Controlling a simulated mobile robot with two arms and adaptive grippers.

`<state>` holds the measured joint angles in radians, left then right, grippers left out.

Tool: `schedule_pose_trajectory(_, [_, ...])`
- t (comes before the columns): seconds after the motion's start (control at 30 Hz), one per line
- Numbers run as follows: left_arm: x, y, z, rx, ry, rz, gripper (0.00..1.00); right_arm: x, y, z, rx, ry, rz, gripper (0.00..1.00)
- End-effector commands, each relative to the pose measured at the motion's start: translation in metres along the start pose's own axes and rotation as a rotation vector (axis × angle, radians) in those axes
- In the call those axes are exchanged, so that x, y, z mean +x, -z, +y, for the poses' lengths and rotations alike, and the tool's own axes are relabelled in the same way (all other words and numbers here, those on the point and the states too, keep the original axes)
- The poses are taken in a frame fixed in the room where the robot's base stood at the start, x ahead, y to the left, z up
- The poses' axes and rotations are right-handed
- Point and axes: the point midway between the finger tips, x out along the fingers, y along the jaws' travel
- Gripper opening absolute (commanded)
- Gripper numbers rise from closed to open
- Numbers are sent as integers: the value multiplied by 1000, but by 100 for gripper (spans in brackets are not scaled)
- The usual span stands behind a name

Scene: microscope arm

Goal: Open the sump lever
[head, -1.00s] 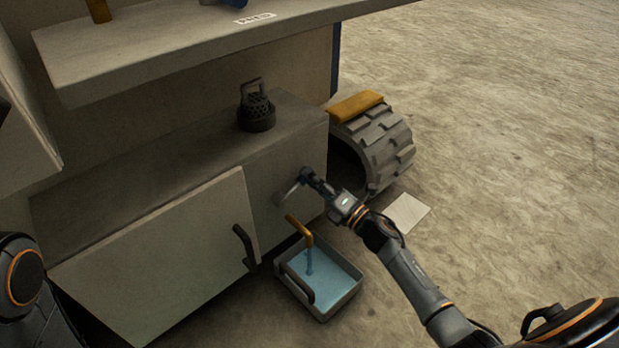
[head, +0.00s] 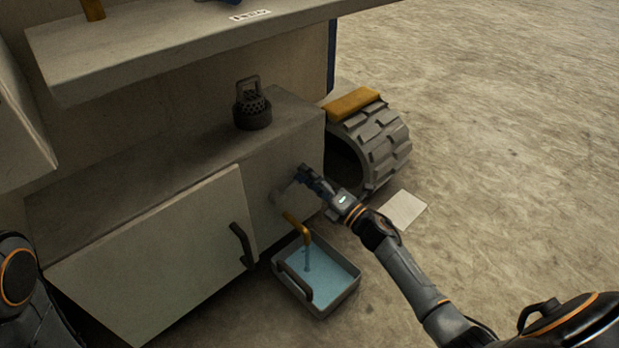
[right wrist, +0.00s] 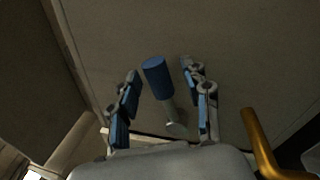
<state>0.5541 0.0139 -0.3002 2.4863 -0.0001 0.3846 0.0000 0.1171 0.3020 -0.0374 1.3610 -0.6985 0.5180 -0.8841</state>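The sump lever shows in the right wrist view as a blue cylindrical grip (right wrist: 156,78) on a short grey stem, standing out from the cabinet face. My right gripper (right wrist: 161,72) is open, with one finger on each side of the blue grip and visible gaps to both. In the head view my right gripper (head: 299,178) is at the cabinet's side panel, above the yellow spout (head: 297,226), and mostly hides the lever. A blue stream runs from the spout into a grey tray (head: 318,312) holding blue liquid. My left gripper is out of view.
A cabinet door (head: 150,265) with a dark handle (head: 241,245) is left of the spout. A treaded wheel (head: 385,150) and a pale sheet (head: 403,210) lie to the right. Floor beyond is clear.

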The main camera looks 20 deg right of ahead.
Motion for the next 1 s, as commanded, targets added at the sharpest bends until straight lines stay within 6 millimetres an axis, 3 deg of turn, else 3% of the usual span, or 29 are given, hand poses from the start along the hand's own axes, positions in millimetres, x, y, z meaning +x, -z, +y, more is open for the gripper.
schedule_pose_trajectory(0.17, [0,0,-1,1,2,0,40,-4,0,0,-2,0,1,48])
schedule_pose_trajectory(0.27, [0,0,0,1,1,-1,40,-17,0,-1,-2,2,1,48])
schedule_pose_trajectory(0.7, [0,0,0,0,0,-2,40,-103,0,0,-1,2,0,48])
schedule_pose_trajectory(1.0, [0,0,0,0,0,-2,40,-121,0,0,-1,0,-1,48])
